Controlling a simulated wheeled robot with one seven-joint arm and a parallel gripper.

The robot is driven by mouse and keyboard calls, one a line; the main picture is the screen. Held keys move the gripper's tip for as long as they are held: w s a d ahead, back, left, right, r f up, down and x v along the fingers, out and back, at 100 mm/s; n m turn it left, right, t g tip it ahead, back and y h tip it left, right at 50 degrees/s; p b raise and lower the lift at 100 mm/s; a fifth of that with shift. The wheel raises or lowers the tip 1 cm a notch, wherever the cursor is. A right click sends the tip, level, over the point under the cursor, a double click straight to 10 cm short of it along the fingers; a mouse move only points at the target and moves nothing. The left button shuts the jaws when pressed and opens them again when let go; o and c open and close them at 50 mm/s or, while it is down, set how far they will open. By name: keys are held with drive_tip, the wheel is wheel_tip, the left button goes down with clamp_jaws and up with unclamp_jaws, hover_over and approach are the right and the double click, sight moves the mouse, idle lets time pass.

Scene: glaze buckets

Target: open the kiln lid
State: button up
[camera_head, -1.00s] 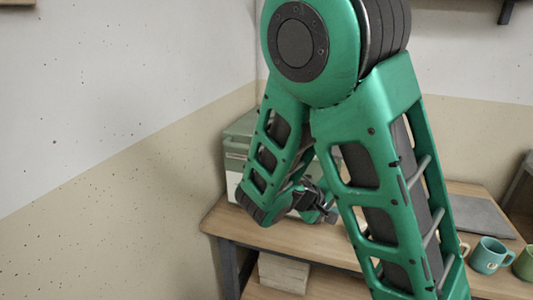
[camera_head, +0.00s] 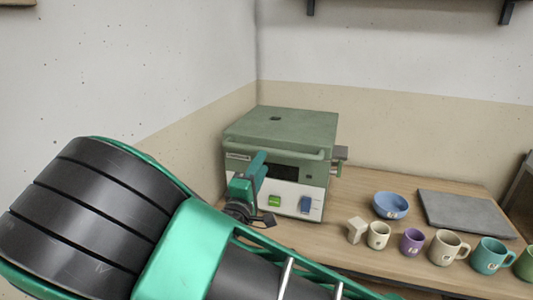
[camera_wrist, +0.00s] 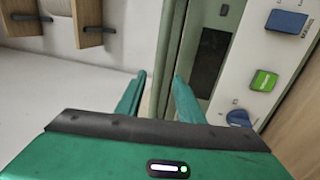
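The kiln (camera_head: 235,165) is a box with a pale front panel, standing on the table in the corner. Its grey-green lid (camera_head: 290,128) lies flat and closed, with a bar-like handle (camera_head: 275,152) along its front edge. My gripper (camera_head: 262,160) is at the kiln's front left, fingers reaching up towards the lid's front edge. In the wrist view my gripper (camera_wrist: 158,85) is open, its two green fingers apart on either side of a long greenish edge of the kiln (camera_wrist: 162,60). I cannot tell whether the fingers touch it.
The kiln front has a green switch (camera_head: 274,201) and a blue switch (camera_head: 305,204). To the right stand a pale block (camera_head: 356,230), several mugs, a blue bowl (camera_head: 391,205) and a grey slab (camera_head: 465,213). A wall is close on the kiln's left. Above the lid is clear.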

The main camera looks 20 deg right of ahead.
sight(269, 151)
drive_tip(key=x, duration=0.7)
drive_tip(key=shift+w+d, duration=0.2)
clamp_jaws()
